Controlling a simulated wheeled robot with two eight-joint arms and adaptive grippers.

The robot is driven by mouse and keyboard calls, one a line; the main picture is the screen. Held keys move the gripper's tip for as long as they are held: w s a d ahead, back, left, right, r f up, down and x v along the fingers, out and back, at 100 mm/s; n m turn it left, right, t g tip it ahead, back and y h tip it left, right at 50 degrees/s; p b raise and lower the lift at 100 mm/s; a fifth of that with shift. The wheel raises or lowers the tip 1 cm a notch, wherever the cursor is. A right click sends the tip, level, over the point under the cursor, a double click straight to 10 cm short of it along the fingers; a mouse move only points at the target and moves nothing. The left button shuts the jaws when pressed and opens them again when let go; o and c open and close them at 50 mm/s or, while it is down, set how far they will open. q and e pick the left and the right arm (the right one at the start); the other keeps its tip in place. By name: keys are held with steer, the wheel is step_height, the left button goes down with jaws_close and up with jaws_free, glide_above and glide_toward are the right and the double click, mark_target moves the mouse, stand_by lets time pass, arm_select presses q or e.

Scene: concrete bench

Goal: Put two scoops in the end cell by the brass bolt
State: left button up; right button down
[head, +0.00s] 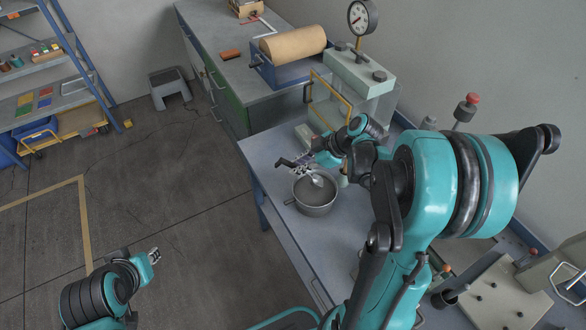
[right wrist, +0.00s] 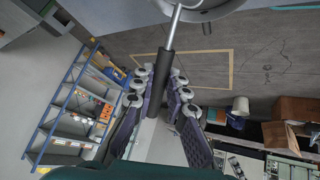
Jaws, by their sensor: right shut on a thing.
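My right gripper (head: 310,160) is over the near bench, just above and behind a grey metal pot (head: 316,210). It is shut on the dark handle of a scoop (right wrist: 163,80). The scoop's bright metal bowl (head: 318,180) shows within the pot's mouth in the head view; I cannot tell whether it holds anything. In the right wrist view the fingers (right wrist: 158,110) flank the handle, and a grey curved rim cuts the top edge. My left gripper (head: 153,256) is low over the floor, away from the bench; its jaw opening is too small to judge. I cannot make out the end cell or brass bolt.
The near bench (head: 285,225) has bare top left of the pot. Behind stand a clear-sided press with a dial gauge (head: 362,17) and a brown roll (head: 293,43). Grey plates with bolts (head: 495,290) lie at lower right, partly behind my right arm. A blue shelf (head: 45,95) stands far left.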

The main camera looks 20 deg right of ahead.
steer(key=shift+t+y, duration=0.3)
steer(key=shift+y, duration=0.2)
steer(key=f+b, duration=0.4)
steer(key=shift+s+d+f, duration=0.2)
steer(key=shift+d+f, duration=0.05)
steer(key=shift+d, duration=0.05)
steer(key=shift+d+f+b, duration=0.1)
steer(key=shift+f+b, duration=0.7)
steer(key=shift+b, duration=0.15)
